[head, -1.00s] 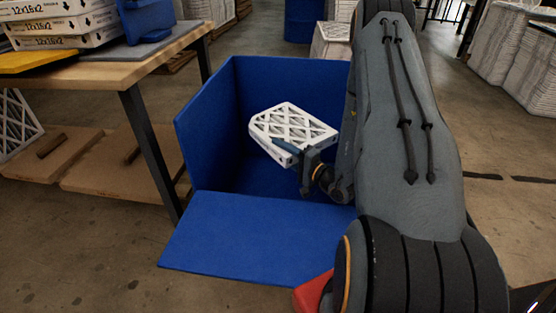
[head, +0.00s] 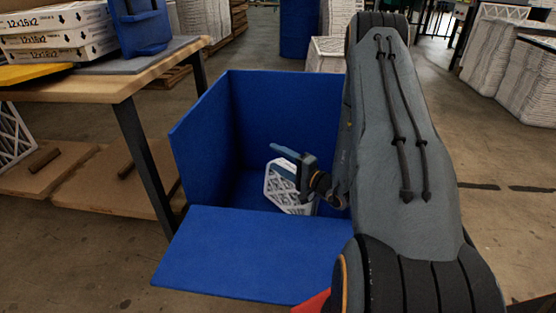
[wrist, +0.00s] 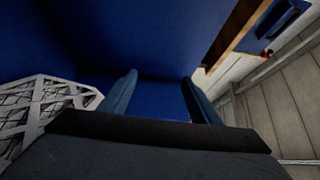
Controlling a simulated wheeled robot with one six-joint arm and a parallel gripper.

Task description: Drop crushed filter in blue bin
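The blue bin (head: 190,158) stands on the floor beside the table, with its front panel folded down. The white filter with its lattice face (head: 283,188) is inside the bin, low and tilted, partly hidden behind my gripper. My gripper (head: 285,157) is inside the bin opening, above the filter. In the wrist view my gripper (wrist: 158,95) has its two fingers spread apart with only blue bin wall between them. The filter (wrist: 40,105) shows there to the left, outside the fingers.
A wooden table (head: 110,85) at the left holds stacked filter boxes (head: 60,35), a blue object (head: 140,28) and a grey mat. Wrapped stacks (head: 505,70) stand at the right back. Wooden boards (head: 115,175) lie under the table.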

